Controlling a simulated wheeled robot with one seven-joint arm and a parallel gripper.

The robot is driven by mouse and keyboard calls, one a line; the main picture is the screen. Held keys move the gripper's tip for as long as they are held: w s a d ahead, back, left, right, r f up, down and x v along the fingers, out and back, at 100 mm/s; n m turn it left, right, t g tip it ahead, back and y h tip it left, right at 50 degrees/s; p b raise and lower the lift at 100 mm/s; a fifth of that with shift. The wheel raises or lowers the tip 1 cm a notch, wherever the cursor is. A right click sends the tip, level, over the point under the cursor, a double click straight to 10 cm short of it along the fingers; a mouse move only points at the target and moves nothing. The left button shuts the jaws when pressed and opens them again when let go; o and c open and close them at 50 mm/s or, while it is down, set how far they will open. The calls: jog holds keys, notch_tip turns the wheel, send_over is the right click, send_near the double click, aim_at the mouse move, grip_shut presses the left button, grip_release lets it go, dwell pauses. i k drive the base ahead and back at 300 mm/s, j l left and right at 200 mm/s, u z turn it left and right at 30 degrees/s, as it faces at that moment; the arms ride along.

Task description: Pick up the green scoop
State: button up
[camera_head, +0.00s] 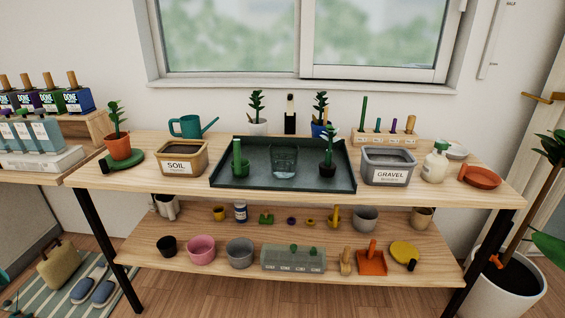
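A green object (238,163) with an upright handle and a wider base stands at the left end of the dark tray (210,180) on the potting table; it looks like the green scoop, though its shape is small in view. A clear glass (284,162) stands to its right in the tray, and a small potted plant (328,160) stands farther right. A tall green handle (363,113) also rises from the wooden tool rack (385,138) at the back right; what it belongs to is unclear. My gripper is not in view.
The soil bin (172,165) is left of the tray and the gravel bin (390,176) right of it. A teal watering can (187,126) and plant pots stand behind. A pump bottle (436,162) is at the right. The lower shelf (150,245) holds several pots and tools.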

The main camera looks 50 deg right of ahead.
aim_at(240, 167)
jog(key=l+u, duration=0.1)
jog(key=l, duration=1.85)
jog(key=i, duration=0.05)
